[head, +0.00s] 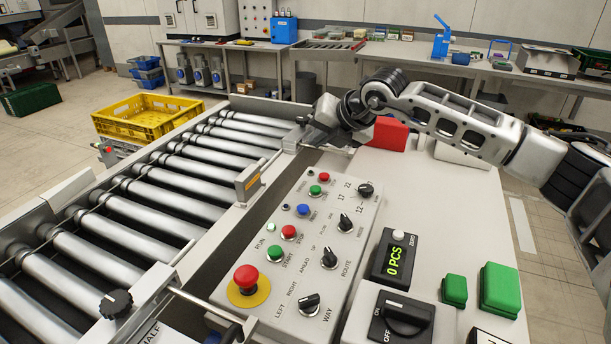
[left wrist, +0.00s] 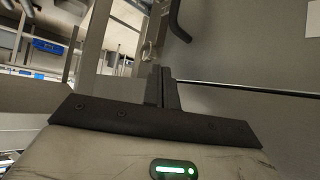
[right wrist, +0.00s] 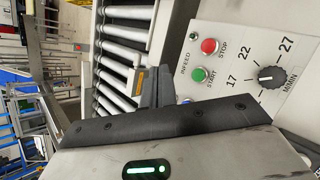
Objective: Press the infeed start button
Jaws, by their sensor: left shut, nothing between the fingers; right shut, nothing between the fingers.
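The infeed start button is the green button (right wrist: 198,74) marked START in the right wrist view, beside the red infeed stop button (right wrist: 209,46). In the head view, this green button (head: 315,190) sits near the far end of the sloping control panel (head: 262,298). My right gripper (right wrist: 155,88) is shut and empty, its fingertips left of the green button in its wrist view and apart from it there; I cannot tell their height. In the head view, my right arm reaches past the panel's far end. My left gripper (left wrist: 162,88) is shut and empty, away from the panel.
The roller conveyor (head: 160,200) runs along the panel's left side, with a sensor bracket (head: 248,182) between. A second green button (head: 275,253), a red mushroom button (head: 247,277) and several knobs share the panel. A red block (head: 390,136) stands behind it.

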